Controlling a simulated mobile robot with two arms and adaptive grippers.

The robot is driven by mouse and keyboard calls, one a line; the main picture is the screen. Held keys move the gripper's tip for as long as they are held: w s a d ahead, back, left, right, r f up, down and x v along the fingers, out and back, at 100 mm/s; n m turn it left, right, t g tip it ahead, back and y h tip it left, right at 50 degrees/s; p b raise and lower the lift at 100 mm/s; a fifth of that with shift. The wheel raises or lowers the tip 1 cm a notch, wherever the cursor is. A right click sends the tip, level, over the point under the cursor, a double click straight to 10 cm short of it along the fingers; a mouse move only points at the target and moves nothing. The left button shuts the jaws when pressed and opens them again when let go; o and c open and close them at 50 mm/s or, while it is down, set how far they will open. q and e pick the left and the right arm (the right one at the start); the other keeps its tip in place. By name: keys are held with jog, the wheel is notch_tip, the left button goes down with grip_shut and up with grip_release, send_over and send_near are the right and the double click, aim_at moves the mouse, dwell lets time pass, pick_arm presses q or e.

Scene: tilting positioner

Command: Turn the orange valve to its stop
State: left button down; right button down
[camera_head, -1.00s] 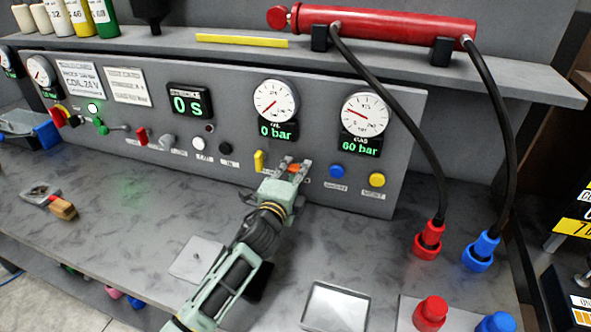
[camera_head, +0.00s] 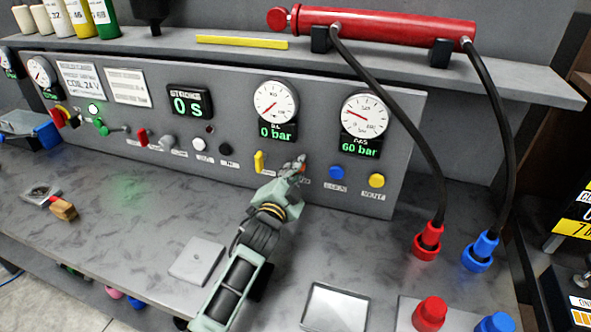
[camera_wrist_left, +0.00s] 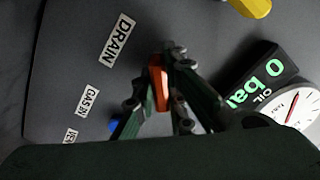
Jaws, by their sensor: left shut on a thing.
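The orange valve (camera_wrist_left: 156,82) shows between my fingers in the left wrist view, its handle running roughly up and down the picture. In the head view only a small orange patch of it (camera_head: 301,169) shows at the fingertips. My left gripper (camera_head: 295,167) is shut on the valve at the grey panel (camera_head: 225,155), below the gauges. The gripper also shows in the left wrist view (camera_wrist_left: 160,90). Its fingers hide part of the valve. My right gripper is in neither view.
A yellow lever (camera_head: 259,161) sits just left of the gripper; a blue button (camera_head: 336,172) and a yellow button (camera_head: 376,180) sit to the right. The oil gauge (camera_head: 276,101) reads 0 bar and the gas gauge (camera_head: 365,115) 60 bar. Black hoses hang at the right.

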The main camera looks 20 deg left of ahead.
pick_arm(q)
jog(key=n+p, duration=0.1)
jog(key=n, duration=0.4)
jog(key=shift+f, duration=0.1)
jog(key=shift+n+p, duration=0.5)
jog(key=shift+n, duration=1.7)
jog(key=shift+f, duration=0.1)
jog(key=c, duration=1.8)
grip_release()
jog(key=shift+s, duration=0.1)
jog(key=s, duration=1.2)
jog(key=shift+a, duration=0.2)
jog(key=shift+w+r, duration=0.1)
jog(key=shift+r, duration=0.1)
